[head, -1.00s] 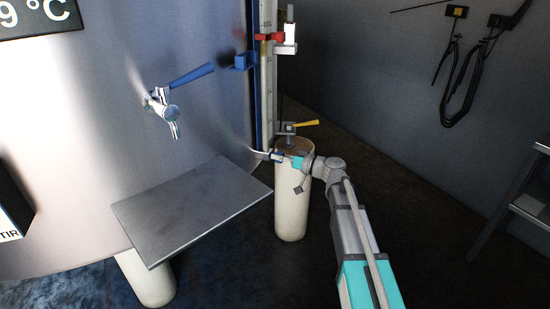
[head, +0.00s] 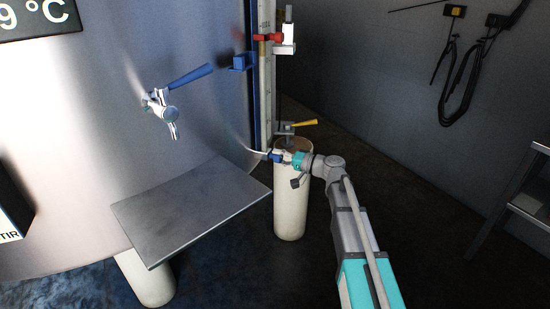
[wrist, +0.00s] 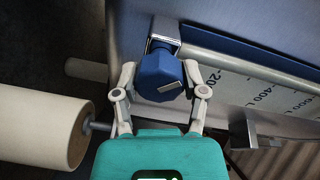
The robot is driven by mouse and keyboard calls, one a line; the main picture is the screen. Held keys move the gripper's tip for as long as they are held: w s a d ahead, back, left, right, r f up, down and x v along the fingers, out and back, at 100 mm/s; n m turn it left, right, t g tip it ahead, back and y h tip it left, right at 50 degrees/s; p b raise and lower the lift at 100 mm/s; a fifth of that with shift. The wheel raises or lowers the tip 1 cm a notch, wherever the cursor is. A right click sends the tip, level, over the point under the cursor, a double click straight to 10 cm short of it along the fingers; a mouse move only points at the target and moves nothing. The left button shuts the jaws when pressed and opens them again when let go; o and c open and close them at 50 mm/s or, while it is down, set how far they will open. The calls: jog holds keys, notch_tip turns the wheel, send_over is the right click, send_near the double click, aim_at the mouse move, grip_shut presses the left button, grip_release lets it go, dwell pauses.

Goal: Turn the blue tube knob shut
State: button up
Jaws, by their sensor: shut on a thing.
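The blue tube knob (wrist: 160,75) sits at the foot of the graduated level tube in the wrist view, on a metal fitting. It has a pale mark on its face. My gripper (wrist: 160,84) has its two grey fingers on either side of the knob, shut on it. In the head view the knob (head: 276,157) is a small blue spot just ahead of my gripper (head: 284,158), low on the tank's right side. The fingertips are small there, and the tube's lower end is partly behind the tank edge.
A tap with a blue lever (head: 190,77) is on the tank front, above a metal shelf (head: 190,210). A yellow-handled valve (head: 303,123) stands close above my gripper by a cream leg (head: 291,205). A red clamp (head: 268,37) is higher on the tube.

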jog(key=m, duration=0.4)
jog(key=shift+d+f+m, duration=0.1)
jog(key=shift+d+m, duration=0.05)
jog(key=shift+m, duration=0.15)
jog(key=m, duration=0.4)
jog(key=shift+g, duration=0.4)
jog(key=o, duration=1.1)
jog(key=shift+f, duration=0.1)
jog(key=shift+o, duration=0.2)
